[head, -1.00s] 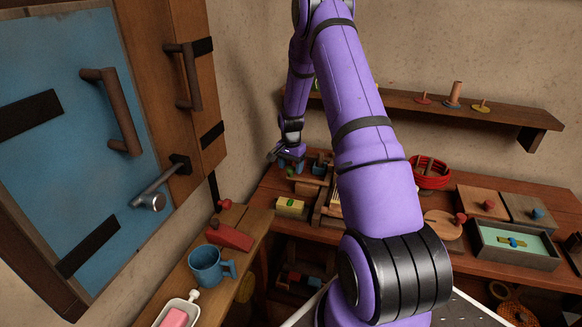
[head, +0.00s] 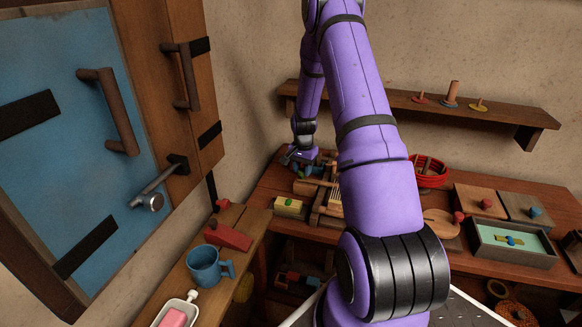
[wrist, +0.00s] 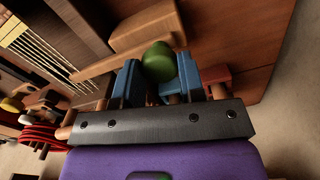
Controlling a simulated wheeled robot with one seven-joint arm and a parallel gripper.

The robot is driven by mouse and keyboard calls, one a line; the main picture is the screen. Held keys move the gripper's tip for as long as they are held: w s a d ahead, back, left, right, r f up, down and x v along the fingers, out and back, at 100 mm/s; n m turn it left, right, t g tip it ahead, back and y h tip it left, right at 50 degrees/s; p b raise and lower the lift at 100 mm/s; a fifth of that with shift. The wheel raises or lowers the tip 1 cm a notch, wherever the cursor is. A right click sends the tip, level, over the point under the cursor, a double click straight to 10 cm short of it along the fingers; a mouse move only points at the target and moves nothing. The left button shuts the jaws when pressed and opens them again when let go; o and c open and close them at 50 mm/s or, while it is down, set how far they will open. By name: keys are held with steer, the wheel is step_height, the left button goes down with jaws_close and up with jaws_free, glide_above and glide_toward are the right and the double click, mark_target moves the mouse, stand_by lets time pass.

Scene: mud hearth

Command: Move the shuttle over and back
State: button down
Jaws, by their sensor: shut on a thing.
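My gripper (wrist: 158,85) has its blue fingers closed on a rounded green knob (wrist: 159,61) in the wrist view. A pale wooden bar (wrist: 105,67) runs from by the knob toward the threads of a loom; whether this bar is the shuttle and carries the knob I cannot tell. The loom's pale threads (wrist: 38,42) are at the upper left. In the head view my gripper (head: 296,158) is small, at the far left of the bench, just behind the loom frame (head: 329,205). My arm hides part of the loom there.
A pale block with a green top (head: 289,206) sits left of the loom. A red basket (head: 432,173) and a tray (head: 512,246) are to the right. A wall shelf (head: 430,105) runs above the bench. A blue mug (head: 208,266) stands on the nearer ledge.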

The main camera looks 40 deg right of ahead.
mark_target(313, 180)
steer(key=s+d, duration=0.2)
steer(key=s, duration=0.1)
steer(key=shift+s, duration=0.25)
steer(key=c, duration=0.7)
jaws_free()
steer(key=shift+r, duration=0.1)
step_height(313, 180, up, 11)
steer(key=shift+f, duration=0.2)
steer(key=shift+c, duration=0.3)
